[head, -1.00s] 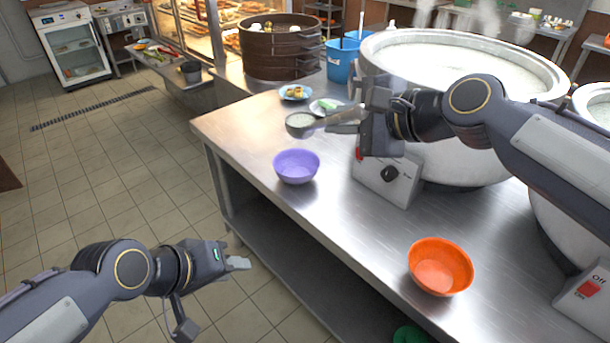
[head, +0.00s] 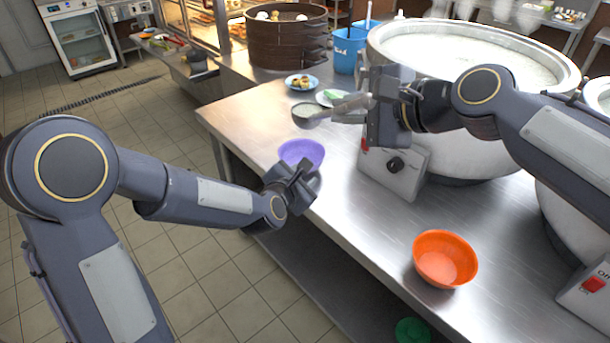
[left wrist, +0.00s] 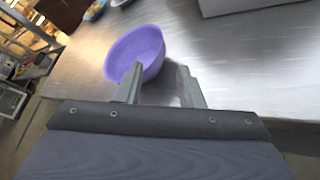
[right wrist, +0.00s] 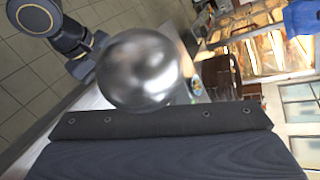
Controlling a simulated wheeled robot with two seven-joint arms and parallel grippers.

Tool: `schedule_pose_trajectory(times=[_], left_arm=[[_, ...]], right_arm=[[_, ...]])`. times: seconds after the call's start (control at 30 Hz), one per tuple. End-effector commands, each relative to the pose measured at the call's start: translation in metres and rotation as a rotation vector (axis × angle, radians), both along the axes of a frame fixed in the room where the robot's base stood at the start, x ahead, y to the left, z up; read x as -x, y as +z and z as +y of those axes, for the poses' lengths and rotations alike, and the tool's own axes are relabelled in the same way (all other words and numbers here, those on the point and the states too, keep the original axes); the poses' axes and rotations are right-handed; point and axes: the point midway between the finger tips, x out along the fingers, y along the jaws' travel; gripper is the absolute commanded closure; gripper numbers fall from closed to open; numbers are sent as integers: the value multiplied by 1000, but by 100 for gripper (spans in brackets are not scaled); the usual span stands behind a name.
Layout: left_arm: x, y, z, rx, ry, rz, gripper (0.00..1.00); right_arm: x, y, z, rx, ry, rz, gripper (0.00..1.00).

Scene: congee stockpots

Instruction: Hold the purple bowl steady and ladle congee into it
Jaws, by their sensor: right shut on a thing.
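The purple bowl (head: 301,152) stands upright on the steel counter near its left edge; it also shows in the left wrist view (left wrist: 138,50). My left gripper (head: 300,178) is open beside the bowl's near side. In the left wrist view its left finger overlaps the bowl and its right finger is over bare counter; I cannot tell whether they touch the bowl. My right gripper (head: 366,104) is shut on the ladle (head: 308,121), whose cup holds pale congee above the counter behind the purple bowl. The right wrist view shows the cup's shiny underside (right wrist: 140,70).
A large congee stockpot (head: 470,110) steams at the right, with a control box (head: 395,172) before it. An orange bowl (head: 445,262) stands at the front right. Small plates (head: 302,83) lie behind the ladle. The counter between the two bowls is clear.

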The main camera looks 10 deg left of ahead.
Motion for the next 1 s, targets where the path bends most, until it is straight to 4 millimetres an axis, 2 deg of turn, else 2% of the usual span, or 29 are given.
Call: schedule_pose_trajectory(times=[0.17,0.37,1.0], left_arm=[[-8,-6,-4,74,49,-9,66],[-19,-10,-5,85,57,-11,66],[-100,-40,-16,82,55,-11,66]], right_arm=[[0,1,0,-2,-1,-3,100],[0,1,0,-2,-1,-3,100],[0,1,0,-2,-1,-3,100]])
